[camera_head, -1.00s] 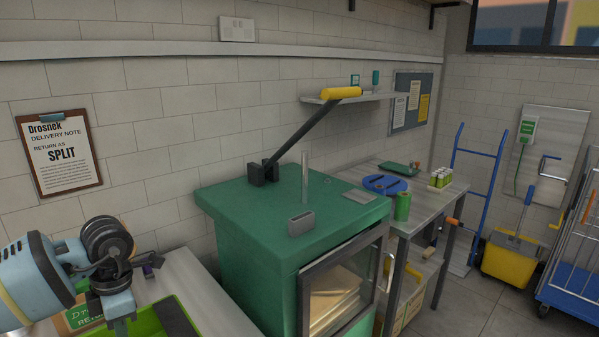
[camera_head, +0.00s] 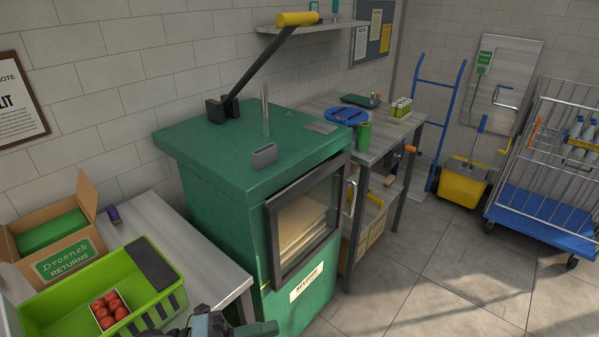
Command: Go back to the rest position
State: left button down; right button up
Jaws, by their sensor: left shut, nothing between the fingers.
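My left gripper (camera_head: 258,328) shows only in part at the bottom edge of the head view. It is shut and empty, in front of the metal table's near edge and to the right of the green crate (camera_head: 60,290). The rest of my left arm is mostly cut off by the frame. My right gripper is not in view.
A cardboard returns box (camera_head: 88,238) and the crate with a red fruit punnet (camera_head: 108,310) stand on the metal table (camera_head: 205,250). A green press cabinet (camera_head: 240,180) stands beside it. A blue-based cage trolley (camera_head: 540,212) is at right. The floor in front is clear.

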pick_arm(q)
jog(key=s+a+f+n+t+y, duration=0.1)
jog(key=a+f+n+t+y, duration=0.4)
jog(key=n, duration=0.6)
jog(key=s+a+f+n+t+y, duration=0.1)
jog(key=a+f+n+t+y, duration=0.2)
jog(key=f+n+t+y, duration=0.5)
jog(key=s+a+f+n+g+y, duration=0.2)
jog(key=s+a+f+n+g, duration=0.1)
jog(key=s+f+n, duration=0.3)
jog(key=s+a+f+n+g+y, duration=0.2)
jog(key=s+f+n+g, duration=0.3)
jog(key=s, duration=0.5)
jog(key=shift+s+a+f+n+g, duration=0.35)
jog(key=shift+a+f+n, duration=0.1)
jog(key=shift+f, duration=0.5)
jog(key=shift+a, duration=0.1)
